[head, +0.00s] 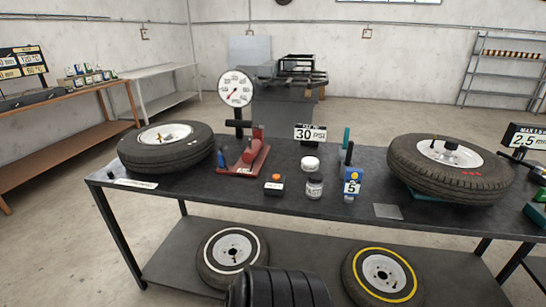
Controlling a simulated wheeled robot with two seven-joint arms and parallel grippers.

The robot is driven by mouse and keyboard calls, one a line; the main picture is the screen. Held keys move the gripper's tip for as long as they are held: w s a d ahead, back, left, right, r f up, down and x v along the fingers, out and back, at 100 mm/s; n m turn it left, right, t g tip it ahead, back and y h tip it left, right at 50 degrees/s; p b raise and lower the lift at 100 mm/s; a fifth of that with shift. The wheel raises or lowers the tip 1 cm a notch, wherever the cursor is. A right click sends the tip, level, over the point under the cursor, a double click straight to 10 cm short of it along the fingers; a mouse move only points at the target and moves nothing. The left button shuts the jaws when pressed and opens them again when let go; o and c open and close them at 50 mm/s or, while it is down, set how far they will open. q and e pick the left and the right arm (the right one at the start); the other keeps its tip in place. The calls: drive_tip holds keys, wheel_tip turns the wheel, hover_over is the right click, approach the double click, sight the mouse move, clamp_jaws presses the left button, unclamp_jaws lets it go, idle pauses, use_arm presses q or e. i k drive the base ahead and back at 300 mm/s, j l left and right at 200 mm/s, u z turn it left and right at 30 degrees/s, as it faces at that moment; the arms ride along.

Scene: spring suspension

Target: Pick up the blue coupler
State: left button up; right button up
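A small blue upright piece (221,158), which looks like the blue coupler, stands at the left end of a red tray (238,171) on the dark workbench. A red cylinder (256,150) lies on the same tray, to the right of the blue piece. Another blue object (352,177) with a yellow part and a "5" label stands further right; it is too small to tell what it is. Neither of my grippers shows in the head view.
A tire (166,147) lies left of the tray and another (448,169) lies at the right. A round dial gauge (236,88) rises behind the tray. A white-lidded jar (314,188) and an orange-topped black block (274,185) stand near the middle. More tires occupy the lower shelf.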

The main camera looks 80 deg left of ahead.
sight(221, 163)
drive_tip(key=u, duration=3.2)
